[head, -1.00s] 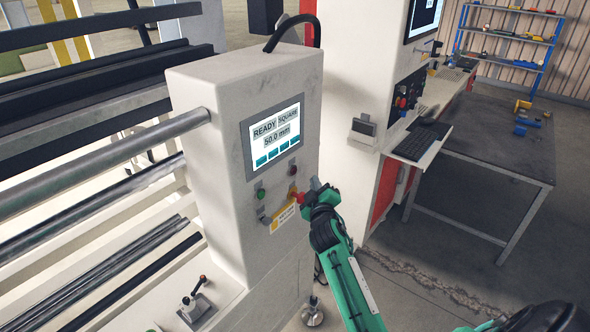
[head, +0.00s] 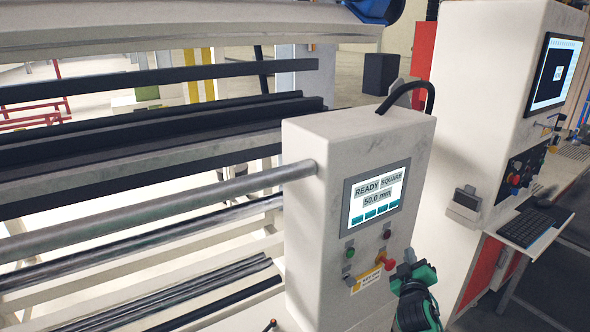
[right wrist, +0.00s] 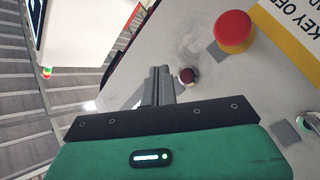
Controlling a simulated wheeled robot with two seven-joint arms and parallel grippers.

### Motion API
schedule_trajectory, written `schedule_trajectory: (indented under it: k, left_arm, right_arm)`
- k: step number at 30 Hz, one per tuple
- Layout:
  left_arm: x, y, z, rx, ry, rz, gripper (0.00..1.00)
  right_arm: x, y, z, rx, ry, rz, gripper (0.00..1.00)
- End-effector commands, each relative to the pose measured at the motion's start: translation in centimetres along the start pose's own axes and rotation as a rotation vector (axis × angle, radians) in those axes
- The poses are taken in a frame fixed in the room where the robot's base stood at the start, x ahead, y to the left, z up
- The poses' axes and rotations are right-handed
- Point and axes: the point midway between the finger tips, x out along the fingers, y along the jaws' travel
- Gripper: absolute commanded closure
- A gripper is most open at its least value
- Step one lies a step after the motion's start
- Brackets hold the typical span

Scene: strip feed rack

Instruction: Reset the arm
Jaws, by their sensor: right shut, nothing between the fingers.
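My right gripper (head: 409,258) is in front of the lower right part of the white control cabinet, beside its buttons. In the right wrist view its fingers (right wrist: 158,75) are shut with nothing between them, close to a small dark red button (right wrist: 187,76). A larger red mushroom button (right wrist: 234,30) on a yellow base is to the right of it, and it also shows in the head view (head: 389,264). The cabinet's screen (head: 376,196) reads READY, SQUARE, 50.0 mm. My left gripper is not in view.
The strip rack's metal bars (head: 150,212) run left from the cabinet. A green button (head: 348,253) and a yellow label (head: 368,279) are on the panel. A second white cabinet (head: 480,100) with a keyboard (head: 535,226) stands at the right.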

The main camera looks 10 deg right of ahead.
Motion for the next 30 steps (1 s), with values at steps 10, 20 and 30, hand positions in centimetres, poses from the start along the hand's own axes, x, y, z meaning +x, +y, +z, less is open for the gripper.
schedule_trajectory:
  k: [10, 20, 30]
  left_arm:
    - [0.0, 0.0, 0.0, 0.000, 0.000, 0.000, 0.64]
    - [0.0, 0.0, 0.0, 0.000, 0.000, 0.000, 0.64]
    - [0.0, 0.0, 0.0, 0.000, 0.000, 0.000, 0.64]
  right_arm:
    - [-5.3, -17.1, 10.5, 0.072, -0.162, -0.330, 1.00]
    - [-19.8, -33.0, 23.9, 0.157, -0.426, -0.664, 1.00]
    - [-41.0, -41.2, 36.7, 0.211, -0.761, -0.916, 1.00]
